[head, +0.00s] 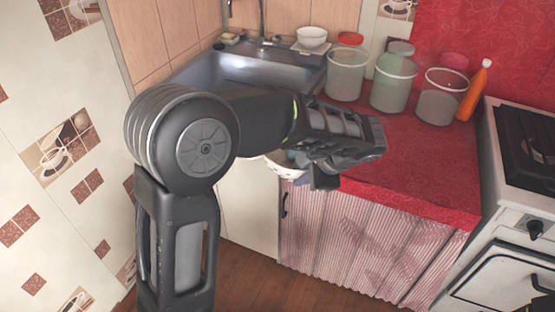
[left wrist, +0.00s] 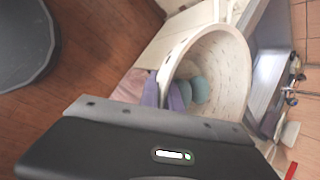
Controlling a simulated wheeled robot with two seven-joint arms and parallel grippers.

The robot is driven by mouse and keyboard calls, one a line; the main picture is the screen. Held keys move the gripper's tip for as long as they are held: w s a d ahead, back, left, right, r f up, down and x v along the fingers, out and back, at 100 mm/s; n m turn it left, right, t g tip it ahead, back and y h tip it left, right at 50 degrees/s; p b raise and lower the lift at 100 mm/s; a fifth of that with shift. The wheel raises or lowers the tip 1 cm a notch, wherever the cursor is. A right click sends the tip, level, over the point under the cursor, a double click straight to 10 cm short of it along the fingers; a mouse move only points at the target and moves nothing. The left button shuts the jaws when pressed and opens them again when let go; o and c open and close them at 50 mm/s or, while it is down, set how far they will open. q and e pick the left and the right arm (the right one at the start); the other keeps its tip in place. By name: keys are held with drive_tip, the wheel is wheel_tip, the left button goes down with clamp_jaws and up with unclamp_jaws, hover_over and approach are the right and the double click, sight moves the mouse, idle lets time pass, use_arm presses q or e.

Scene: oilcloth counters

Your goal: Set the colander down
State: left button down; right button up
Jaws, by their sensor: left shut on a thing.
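The colander is a pale bowl with small dark holes; it shows large in the left wrist view (left wrist: 232,68). Its near wall is hidden there by my gripper body. Rounded grey-green things (left wrist: 198,90) lie inside it. A purple shape (left wrist: 176,98) is at its near rim; I cannot tell what it is. In the head view only part of the colander (head: 286,171) shows, below and behind my left gripper (head: 326,178). That gripper is shut on the colander's rim and holds it in front of the counter edge. My right gripper is not in view.
The red counter (head: 400,180) has clear room in front of several translucent bins (head: 394,85). An orange bottle (head: 474,92) stands at the back right. The sink (head: 245,72) is behind my arm, with a white bowl (head: 312,36) beside it. A stove (head: 525,150) borders the right.

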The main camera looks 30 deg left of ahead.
use_arm(q)
drive_tip(key=s+d+f+m+b, duration=0.1)
drive_tip(key=s+d+f+b, duration=0.1)
drive_tip(key=d+f+b, duration=0.2)
wheel_tip(320, 180, down, 4)
drive_tip(key=shift+d+r+t+b, duration=0.25)
drive_tip(key=shift+t+b, duration=0.15)
drive_tip(key=shift+b, duration=0.45)
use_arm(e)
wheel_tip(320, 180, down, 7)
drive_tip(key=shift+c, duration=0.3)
